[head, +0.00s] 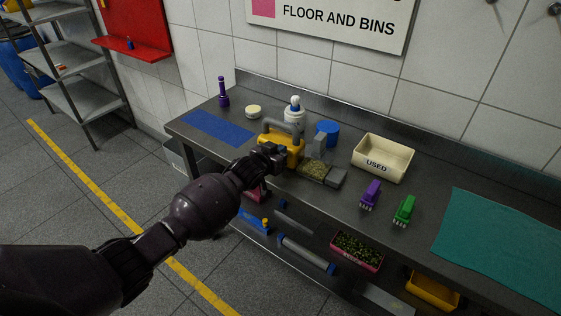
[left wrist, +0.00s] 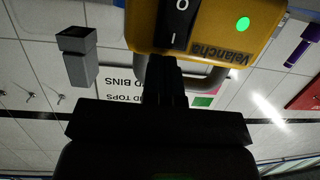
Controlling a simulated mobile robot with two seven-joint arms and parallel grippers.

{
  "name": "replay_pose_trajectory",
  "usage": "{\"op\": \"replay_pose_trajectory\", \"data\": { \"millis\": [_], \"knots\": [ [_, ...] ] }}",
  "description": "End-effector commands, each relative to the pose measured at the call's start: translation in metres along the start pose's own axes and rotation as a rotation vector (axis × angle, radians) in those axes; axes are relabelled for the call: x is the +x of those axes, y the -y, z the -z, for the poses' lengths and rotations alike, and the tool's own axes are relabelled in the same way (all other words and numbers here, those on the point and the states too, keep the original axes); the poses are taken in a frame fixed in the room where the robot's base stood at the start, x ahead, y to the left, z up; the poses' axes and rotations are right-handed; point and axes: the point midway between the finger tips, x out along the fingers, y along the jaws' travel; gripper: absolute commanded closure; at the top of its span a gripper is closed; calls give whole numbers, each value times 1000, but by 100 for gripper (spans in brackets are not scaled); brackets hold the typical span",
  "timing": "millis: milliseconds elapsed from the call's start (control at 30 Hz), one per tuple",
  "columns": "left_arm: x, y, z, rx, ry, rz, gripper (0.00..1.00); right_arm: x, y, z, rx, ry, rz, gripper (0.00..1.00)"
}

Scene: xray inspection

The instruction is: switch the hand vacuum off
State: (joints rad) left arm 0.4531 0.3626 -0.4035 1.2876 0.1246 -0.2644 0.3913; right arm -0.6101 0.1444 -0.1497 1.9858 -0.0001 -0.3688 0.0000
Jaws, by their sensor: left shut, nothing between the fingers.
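The hand vacuum (head: 293,149) stands on the steel bench, with a yellow body and a grey handle. In the left wrist view its yellow body (left wrist: 228,30) fills the top, upside down. A black rocker switch (left wrist: 180,22) marked O and I and a lit green light (left wrist: 243,23) show there. My left gripper (head: 277,154) is shut and empty, up against the vacuum's near side. In the left wrist view its fingertips (left wrist: 163,62) are just below the I end of the switch. I cannot tell whether they touch it. My right gripper is not in view.
A tray of debris (head: 325,172) lies right of the vacuum. A cream USED bin (head: 398,160), blue cup (head: 328,131), white bottle (head: 293,114), purple brush (head: 370,194) and green brush (head: 404,211) stand around. A blue mat (head: 216,126) lies left, a teal mat (head: 500,240) right.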

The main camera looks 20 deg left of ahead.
Motion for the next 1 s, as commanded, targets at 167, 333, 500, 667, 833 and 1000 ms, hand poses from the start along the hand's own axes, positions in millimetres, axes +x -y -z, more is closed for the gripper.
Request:
{"op": "replay_pose_trajectory", "data": {
  "millis": [167,333,500,667,833,1000],
  "knots": [
    [1,0,-6,0,2,0,100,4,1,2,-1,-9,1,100],
    [-1,0,-7,-1,5,1,100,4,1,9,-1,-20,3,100],
    [-11,0,-8,-1,7,1,100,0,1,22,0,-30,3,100],
    [-21,0,-8,-1,3,0,100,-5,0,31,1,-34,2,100],
    [-32,0,-9,0,2,1,100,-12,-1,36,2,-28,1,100],
    [-43,0,-11,-1,2,1,100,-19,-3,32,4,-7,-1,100]
  ]
}}
